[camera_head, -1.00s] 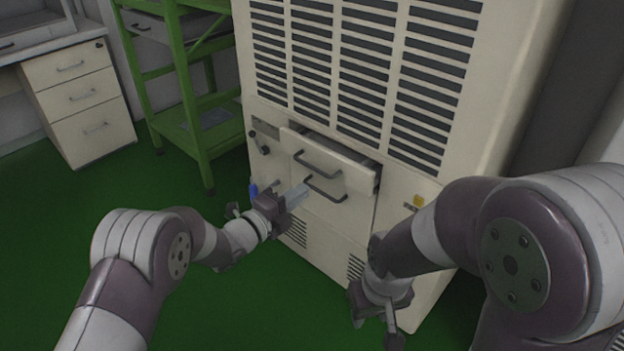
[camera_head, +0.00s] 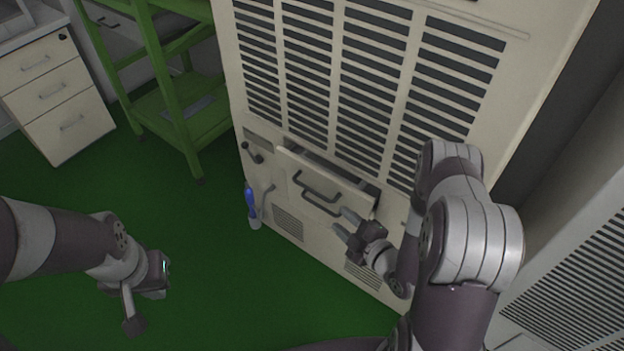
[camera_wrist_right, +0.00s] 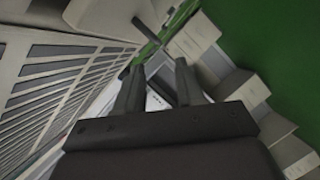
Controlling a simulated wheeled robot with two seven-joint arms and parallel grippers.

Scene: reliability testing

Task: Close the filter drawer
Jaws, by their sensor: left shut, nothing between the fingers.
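The filter drawer (camera_head: 345,187) is a beige drawer in the front of the large beige machine. It stands partly pulled out, with a dark gap showing above its front. My right gripper (camera_head: 344,222) is close to the lower right of the drawer front, fingers apart and empty. I cannot tell whether it touches the drawer. My left gripper (camera_head: 134,322) is shut and empty, low over the green floor at the left, well away from the drawer.
The machine (camera_head: 268,90) has louvred vents above the drawer and dark handles on its front. A blue-and-grey object (camera_head: 251,203) is at its lower left edge. A green rack (camera_head: 160,85) and a beige drawer cabinet (camera_head: 60,100) stand at the left. The floor between is clear.

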